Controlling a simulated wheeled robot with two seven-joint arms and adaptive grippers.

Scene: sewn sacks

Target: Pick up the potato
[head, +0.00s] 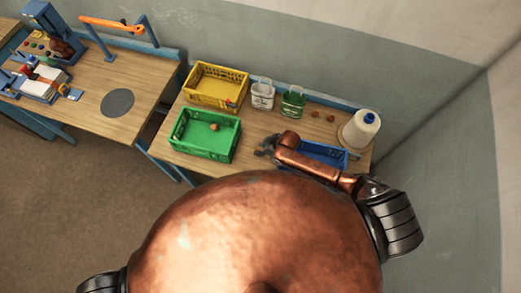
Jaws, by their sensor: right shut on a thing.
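My right gripper (267,146) is small and dark in the head view, at the end of my copper arm, over the right-hand table between the green and blue crates. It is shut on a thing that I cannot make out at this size. A brown, potato-like lump (214,127) lies in the green crate (190,152), left of the gripper and apart from it. Two small brown lumps, one of them here (315,114), lie on the table near the back right. I cannot tell for sure which lump is the potato. My left gripper is not in view.
A yellow crate (215,103) stands behind the green one. A white container (262,95) and a green one (292,102) stand at the back. A blue crate (324,153) sits partly behind my arm. A thread cone (359,130) stands far right. The left table (85,97) holds equipment.

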